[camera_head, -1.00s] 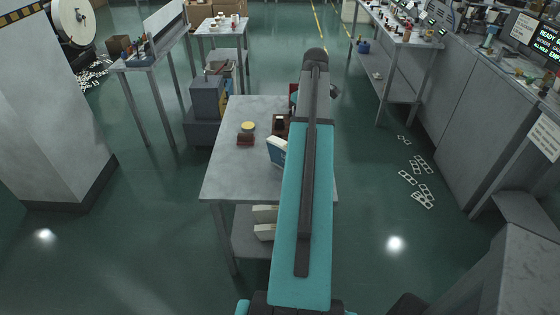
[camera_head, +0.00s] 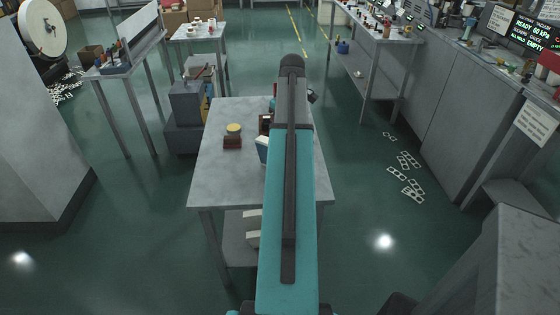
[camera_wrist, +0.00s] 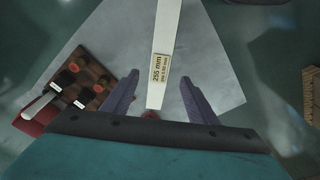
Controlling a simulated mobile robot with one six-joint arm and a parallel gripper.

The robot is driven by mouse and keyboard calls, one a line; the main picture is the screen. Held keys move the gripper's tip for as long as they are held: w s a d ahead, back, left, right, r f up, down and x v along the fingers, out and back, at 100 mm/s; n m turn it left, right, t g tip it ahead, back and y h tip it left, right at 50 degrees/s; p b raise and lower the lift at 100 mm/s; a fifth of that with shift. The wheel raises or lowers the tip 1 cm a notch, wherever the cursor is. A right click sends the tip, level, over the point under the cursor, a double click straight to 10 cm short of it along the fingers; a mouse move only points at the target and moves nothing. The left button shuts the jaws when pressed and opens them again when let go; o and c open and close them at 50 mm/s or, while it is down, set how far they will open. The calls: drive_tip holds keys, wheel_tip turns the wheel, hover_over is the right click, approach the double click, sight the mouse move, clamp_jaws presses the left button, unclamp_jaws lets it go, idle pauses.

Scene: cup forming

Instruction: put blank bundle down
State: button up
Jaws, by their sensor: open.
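My gripper (camera_wrist: 159,78) is open in the wrist view, with its two dark fingers apart on either side of a long white strip. The strip carries a "255 mm" label and looks like the edge of the blank bundle (camera_wrist: 168,28). Clear gaps show between it and both fingers. In the head view, a white and blue piece, likely the same bundle (camera_head: 262,146), stands on the grey table (camera_head: 213,172), mostly hidden by my arm. My gripper is hidden there. I cannot tell the height of the fingers above the table.
The table's front left is clear.

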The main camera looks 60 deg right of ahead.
drive_tip(key=shift+w+f, duration=0.1)
drive_tip(key=shift+f, duration=0.05)
drive_tip(key=shift+w+f+p, duration=0.25)
drive_tip(key=shift+f+p, duration=0.15)
drive_tip(key=shift+f, duration=1.7)
drive_tip(key=shift+w+f+p, duration=0.2)
drive_tip(key=shift+f+p, duration=0.15)
drive_tip(key=shift+f, duration=1.7)
drive_tip(key=shift+f, duration=0.1)
drive_tip(key=shift+w+d+f+p, duration=0.15)
drive_tip(key=shift+f+p, duration=0.35)
drive_tip(key=shift+f, duration=0.75)
drive_tip(key=shift+w+f+p, duration=0.1)
drive_tip(key=shift+f+p, duration=0.35)
drive_tip(key=shift+f, duration=0.8)
drive_tip(key=shift+r, duration=0.1)
clamp_jaws()
